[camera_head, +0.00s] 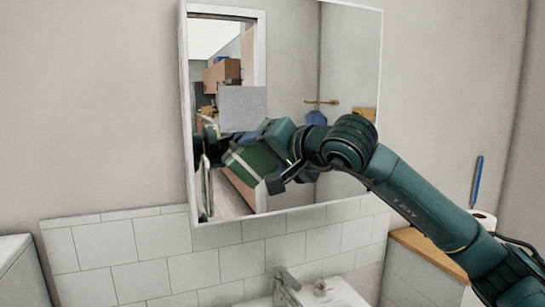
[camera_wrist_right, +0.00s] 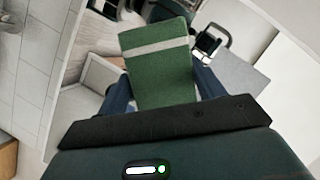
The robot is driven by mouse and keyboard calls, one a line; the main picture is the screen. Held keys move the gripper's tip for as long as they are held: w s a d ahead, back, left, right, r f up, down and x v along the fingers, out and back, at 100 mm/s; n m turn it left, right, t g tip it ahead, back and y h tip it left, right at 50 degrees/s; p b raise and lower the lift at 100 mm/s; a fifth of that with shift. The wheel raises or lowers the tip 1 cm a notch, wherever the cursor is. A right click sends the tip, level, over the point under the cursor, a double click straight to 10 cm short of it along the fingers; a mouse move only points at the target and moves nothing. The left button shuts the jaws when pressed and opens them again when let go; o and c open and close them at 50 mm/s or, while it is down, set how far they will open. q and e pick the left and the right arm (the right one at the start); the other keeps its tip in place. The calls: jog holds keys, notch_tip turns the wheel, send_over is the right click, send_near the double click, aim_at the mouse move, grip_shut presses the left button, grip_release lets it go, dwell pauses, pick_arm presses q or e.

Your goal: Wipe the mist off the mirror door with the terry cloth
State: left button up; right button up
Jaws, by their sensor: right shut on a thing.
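The mirror door (camera_head: 348,60) hangs on the wall in the head view. A flat grey patch of mist (camera_head: 242,108) covers a small area of it, left of its middle. My right gripper (camera_head: 270,163) is in front of the mirror's lower part. It is shut on the green terry cloth (camera_head: 248,166), which has a pale stripe. The cloth is just below the mist patch; I cannot tell whether it touches the glass. In the right wrist view the cloth (camera_wrist_right: 160,72) stands out between the fingers, with a grey patch (camera_wrist_right: 232,80) to its right. My left gripper is not in view.
Below the mirror are white wall tiles (camera_head: 140,245), a tap (camera_head: 286,287) and a basin (camera_head: 345,295). A wood-topped cabinet (camera_head: 420,250) with a white roll (camera_head: 484,220) stands at the right. The mirror reflects a doorway, furniture and parts of me.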

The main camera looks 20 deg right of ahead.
aim_at(352, 111)
jog(key=shift+a, duration=1.25)
jog(key=shift+r+p, duration=2.6)
jog(key=shift+r, duration=1.75)
jog(key=shift+d, duration=0.4)
jog(key=shift+d+f+b, duration=0.1)
jog(key=shift+d+b, duration=0.3)
jog(key=shift+d, duration=1.05)
jog(key=shift+w+d, duration=0.15)
jog(key=shift+d, duration=2.75)
jog(key=shift+w+d, duration=0.1)
jog(key=shift+d, duration=2.65)
jog(key=shift+w+d+p, duration=0.1)
jog(key=shift+d+p, duration=0.5)
jog(key=shift+d, duration=1.5)
jog(key=shift+w+d+p, duration=0.1)
jog(key=shift+d+p, duration=0.4)
jog(key=shift+d, duration=2.95)
